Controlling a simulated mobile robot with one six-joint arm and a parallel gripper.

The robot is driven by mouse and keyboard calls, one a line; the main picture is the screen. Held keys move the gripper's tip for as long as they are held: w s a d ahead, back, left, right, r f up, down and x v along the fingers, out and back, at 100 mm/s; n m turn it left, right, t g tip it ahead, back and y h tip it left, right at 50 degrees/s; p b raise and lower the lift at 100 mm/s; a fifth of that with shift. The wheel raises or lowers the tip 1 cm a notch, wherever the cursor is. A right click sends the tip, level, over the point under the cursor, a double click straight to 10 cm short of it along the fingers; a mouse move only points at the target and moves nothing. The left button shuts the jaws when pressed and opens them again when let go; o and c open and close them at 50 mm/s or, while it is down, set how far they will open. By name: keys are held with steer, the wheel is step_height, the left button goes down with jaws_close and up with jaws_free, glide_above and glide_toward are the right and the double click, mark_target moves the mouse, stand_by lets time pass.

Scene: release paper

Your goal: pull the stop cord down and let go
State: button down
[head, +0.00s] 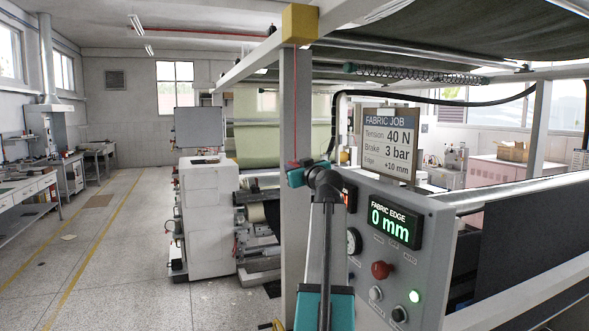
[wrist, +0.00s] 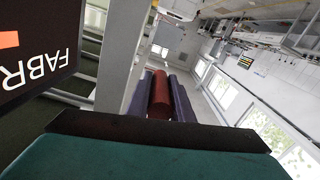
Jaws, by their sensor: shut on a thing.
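The stop cord (head: 295,105) is a thin red line. It hangs straight down from a yellow box (head: 300,24) on the overhead frame, in front of a grey post. Its lower end meets my gripper (head: 297,176) in the head view. In the wrist view a red cylindrical handle (wrist: 159,96) sits between my two dark purple fingers, which are shut on it. The handle's lower part is hidden behind my gripper's body. In the head view my gripper and wrist hide most of the handle.
A grey control panel (head: 432,243) stands close to the right of my arm, with a green-lit "FABRIC EDGE 0 mm" display (head: 390,221), a red button (head: 381,270) and a lit green lamp (head: 414,296). The grey post (head: 295,120) is right behind the cord. The left floor aisle is open.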

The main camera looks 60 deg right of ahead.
step_height(320, 180, down, 3)
steer(key=b, duration=0.2)
steer(key=shift+b, duration=0.35)
steer(key=c, duration=1.6)
jaws_free()
steer(key=shift+o, duration=0.2)
steer(key=shift+s, duration=0.1)
steer(key=b+v, duration=0.4)
steer(key=v, duration=0.9)
steer(key=shift+s+a, duration=0.25)
steer(key=shift+a, duration=0.05)
